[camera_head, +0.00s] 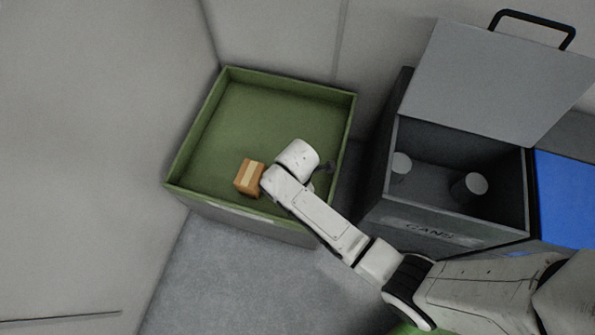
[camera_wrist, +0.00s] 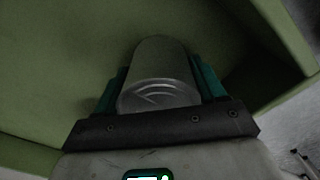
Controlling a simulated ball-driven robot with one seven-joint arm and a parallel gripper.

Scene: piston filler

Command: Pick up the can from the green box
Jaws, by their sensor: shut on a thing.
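The green box (camera_head: 205,125) stands at the left centre of the head view, open at the top. My gripper (camera_wrist: 160,88) is inside it, near its right side, mostly hidden behind my wrist in the head view. In the wrist view the gripper is shut on a can (camera_wrist: 160,62), a dull grey-green cylinder with its end face towards the camera, between two teal finger pads. The can's far end shows against the green box interior. Whether the can touches the box floor I cannot tell.
A brown cardboard carton (camera_head: 249,178) lies in the green box, just left of my wrist. To the right stands a grey bin (camera_head: 420,222) marked CANS, lid (camera_head: 490,80) raised, with two cylinders inside. A blue-topped bin (camera_head: 567,195) adjoins it.

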